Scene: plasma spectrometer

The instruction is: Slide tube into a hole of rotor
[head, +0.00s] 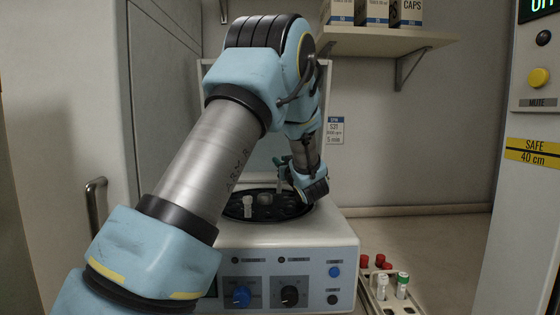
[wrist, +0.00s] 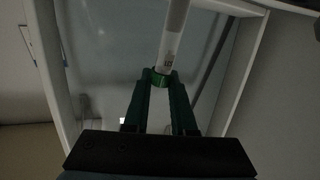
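My gripper (head: 283,162) is over the open bowl of the white centrifuge. In the wrist view its dark green fingers (wrist: 160,82) are shut on the green cap of a pale tube (wrist: 172,38), which sticks out beyond the fingertips and bears a small printed label. In the head view the fingers are small and partly hidden by my arm. The dark rotor (head: 290,209) lies in the bowl below. A white tube (head: 248,206) stands upright at the rotor's left side. Whether the held tube's lower end touches the rotor or is apart from it, I cannot tell.
The centrifuge front (head: 290,260) has knobs and buttons. A tube rack (head: 385,303) with red-capped and white tubes stands at lower right. The raised lid is behind my arm. A shelf (head: 385,41) with boxes hangs above right.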

